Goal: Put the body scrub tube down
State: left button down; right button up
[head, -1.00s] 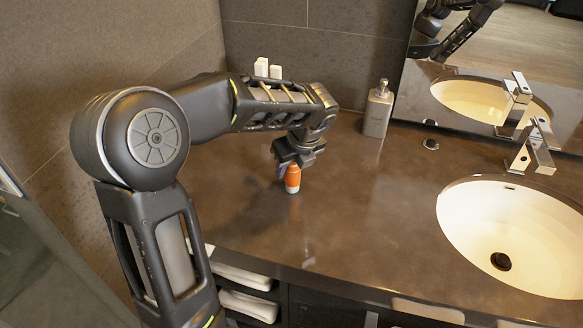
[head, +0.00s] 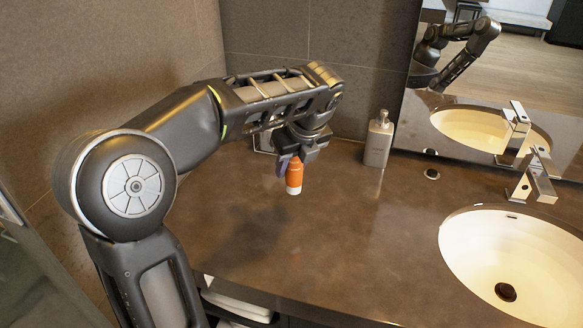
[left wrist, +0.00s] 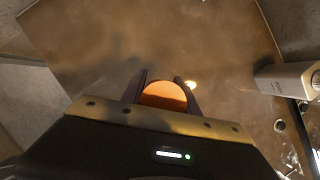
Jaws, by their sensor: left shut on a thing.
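The body scrub tube (head: 294,176) is orange with a white lower end. It hangs upright below my left gripper (head: 290,160), white end down. In the left wrist view the tube's orange round end (left wrist: 164,95) sits between the two dark fingers (left wrist: 164,92), which are shut on it. The tube looks held above the brown countertop (head: 330,230), with a dark shadow on the counter to its lower left. My right gripper is not in view.
A grey soap dispenser (head: 378,140) stands behind and right of the tube; it also shows in the left wrist view (left wrist: 288,80). A white sink (head: 460,235) with a square faucet (head: 537,178) is at the right. The counter's middle is clear.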

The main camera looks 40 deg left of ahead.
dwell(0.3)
pick_arm(q)
jog(key=w+d+r+m+t+h+p, duration=0.1)
jog(key=d+r+m+p, duration=0.2)
jog(key=d+r, duration=0.5)
jog(key=w+d+r+m+t+p, duration=0.1)
jog(key=d+r+p, duration=0.5)
jog(key=d, duration=1)
notch_tip(320, 180, up, 4)
jog(key=w+m, duration=0.1)
jog(key=m, duration=0.1)
jog(key=shift+d+f+m+h, duration=0.2)
jog(key=shift+m+h, duration=0.2)
